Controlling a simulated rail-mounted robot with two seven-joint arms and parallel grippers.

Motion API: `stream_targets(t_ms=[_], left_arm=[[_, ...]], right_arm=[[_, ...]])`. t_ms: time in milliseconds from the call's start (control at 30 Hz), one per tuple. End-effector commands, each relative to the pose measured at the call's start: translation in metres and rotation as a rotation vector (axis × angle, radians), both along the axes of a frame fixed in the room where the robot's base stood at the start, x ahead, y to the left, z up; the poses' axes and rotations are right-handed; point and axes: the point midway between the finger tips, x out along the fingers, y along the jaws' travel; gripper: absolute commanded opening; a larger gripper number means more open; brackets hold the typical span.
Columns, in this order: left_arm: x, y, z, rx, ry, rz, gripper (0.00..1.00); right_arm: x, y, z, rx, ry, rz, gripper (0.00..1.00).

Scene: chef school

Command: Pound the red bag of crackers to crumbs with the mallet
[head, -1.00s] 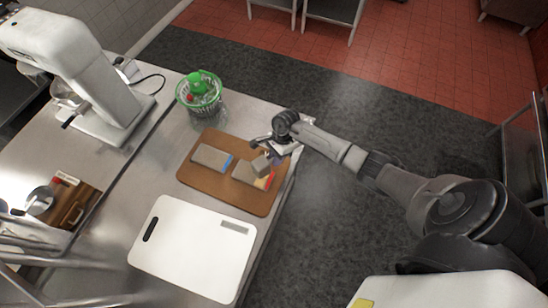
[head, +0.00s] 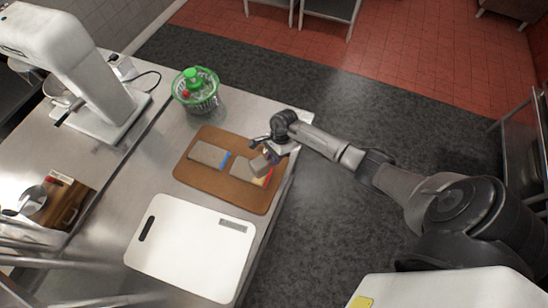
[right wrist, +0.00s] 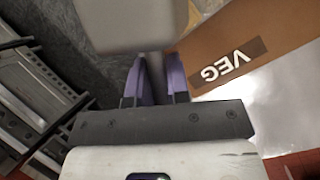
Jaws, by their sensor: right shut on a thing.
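My right gripper (head: 268,148) is shut on the mallet (head: 259,165), whose blocky grey-beige head is above or against the red bag of crackers (head: 264,181). I cannot tell whether they touch. The bag is greyish with a red and yellow end, lies on the brown board (head: 253,203), and is partly hidden by the mallet. In the right wrist view the purple fingers (right wrist: 154,82) close on the handle and the pale mallet head (right wrist: 130,22) fills the top. A similar bag with a blue end (head: 208,154) lies to the left. My left gripper is not in view.
A white cutting board (head: 190,248) lies nearer on the steel counter. A white stand mixer (head: 85,75) and a wooden box (head: 65,200) are at the left.

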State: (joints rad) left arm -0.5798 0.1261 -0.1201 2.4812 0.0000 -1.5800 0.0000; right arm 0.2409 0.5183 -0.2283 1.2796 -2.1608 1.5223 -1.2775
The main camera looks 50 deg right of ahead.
Motion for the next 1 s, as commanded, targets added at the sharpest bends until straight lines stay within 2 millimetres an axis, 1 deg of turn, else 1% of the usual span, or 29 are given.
stream_targets(t_ms=[33,233,267,500,667,900,1000], left_arm=[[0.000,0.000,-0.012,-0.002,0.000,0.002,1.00],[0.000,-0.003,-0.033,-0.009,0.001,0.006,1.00],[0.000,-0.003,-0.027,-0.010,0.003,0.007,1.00],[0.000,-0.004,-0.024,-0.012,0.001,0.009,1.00],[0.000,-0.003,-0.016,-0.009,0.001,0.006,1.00],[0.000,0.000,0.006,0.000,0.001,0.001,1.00],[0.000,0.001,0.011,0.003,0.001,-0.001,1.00]], right_arm=[[0.000,0.000,-0.011,0.000,-0.001,0.001,0.00],[0.001,0.000,-0.030,-0.001,-0.002,0.000,0.00],[0.001,0.000,-0.023,0.000,-0.002,0.000,0.00],[0.000,0.000,-0.021,0.001,-0.002,0.000,0.00],[0.001,-0.001,-0.008,-0.002,-0.003,0.000,0.00],[0.001,-0.001,0.027,-0.001,-0.003,0.002,0.00],[0.000,-0.001,0.037,-0.001,-0.002,0.001,0.00]])
